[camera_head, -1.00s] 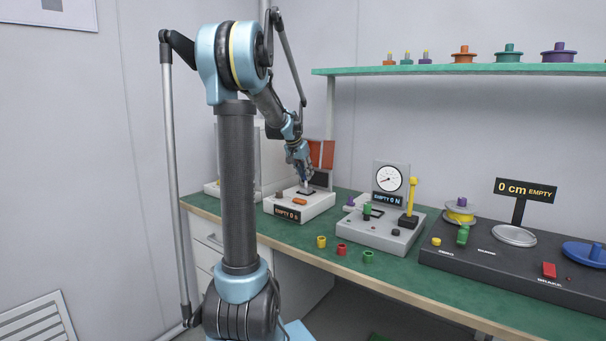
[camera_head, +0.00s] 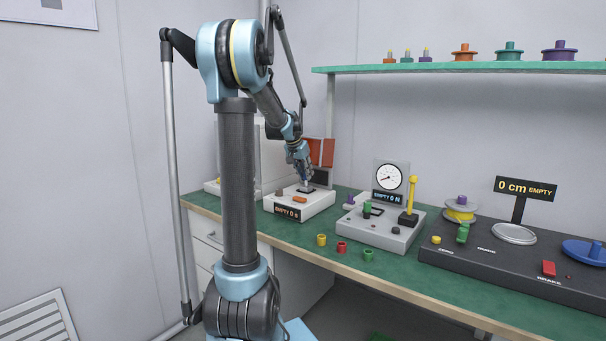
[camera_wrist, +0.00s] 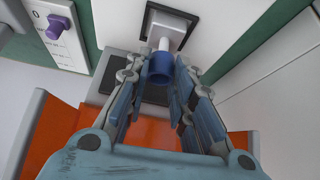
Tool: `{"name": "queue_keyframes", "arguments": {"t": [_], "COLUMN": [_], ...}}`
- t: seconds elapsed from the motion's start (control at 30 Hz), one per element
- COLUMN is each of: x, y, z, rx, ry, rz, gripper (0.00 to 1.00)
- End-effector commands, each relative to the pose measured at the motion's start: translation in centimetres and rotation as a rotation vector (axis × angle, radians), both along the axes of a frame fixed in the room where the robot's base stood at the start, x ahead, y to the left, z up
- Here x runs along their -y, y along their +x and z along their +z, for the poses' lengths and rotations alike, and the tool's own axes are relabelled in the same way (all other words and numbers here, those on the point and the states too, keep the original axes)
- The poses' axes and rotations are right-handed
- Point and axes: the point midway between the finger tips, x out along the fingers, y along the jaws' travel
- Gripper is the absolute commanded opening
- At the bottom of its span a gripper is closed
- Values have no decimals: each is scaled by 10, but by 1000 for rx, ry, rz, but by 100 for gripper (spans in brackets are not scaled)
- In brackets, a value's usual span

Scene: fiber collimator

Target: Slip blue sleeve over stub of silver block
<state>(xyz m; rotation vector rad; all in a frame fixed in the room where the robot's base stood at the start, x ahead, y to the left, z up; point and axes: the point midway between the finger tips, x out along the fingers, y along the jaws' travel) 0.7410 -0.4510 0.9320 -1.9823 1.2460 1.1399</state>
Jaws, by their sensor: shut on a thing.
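The blue sleeve (camera_wrist: 160,69) is held between the fingertips of my gripper (camera_wrist: 161,77) in the wrist view. My gripper is shut on it. A pale stub (camera_wrist: 164,44) runs from the silver block (camera_wrist: 170,27) to the sleeve's rim, in line with it. I cannot tell whether the stub's end is inside the sleeve or only meets its rim. The block sits in a dark square frame on a white device. In the head view my gripper (camera_head: 306,181) is low over this white device (camera_head: 318,203); sleeve and stub are too small to make out there.
An orange lever (camera_head: 300,199) and a display reading EMPTY (camera_head: 289,212) are on the white device. Yellow (camera_head: 321,240), red (camera_head: 341,247) and green (camera_head: 368,255) rings lie on the green bench. A grey gauge device (camera_head: 385,231) stands to the right. An orange panel (camera_head: 322,152) stands behind.

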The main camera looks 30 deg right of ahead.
Motion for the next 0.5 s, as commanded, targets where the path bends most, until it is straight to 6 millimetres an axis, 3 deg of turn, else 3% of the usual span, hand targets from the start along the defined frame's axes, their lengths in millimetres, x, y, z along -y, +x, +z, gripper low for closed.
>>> {"name": "queue_keyframes", "arguments": {"t": [0.4,0.5], "x": [0,0], "y": [0,0], "z": [-2,-2], "rx": [0,0], "ry": [0,0], "rz": [0,0], "gripper": [13,41]}}
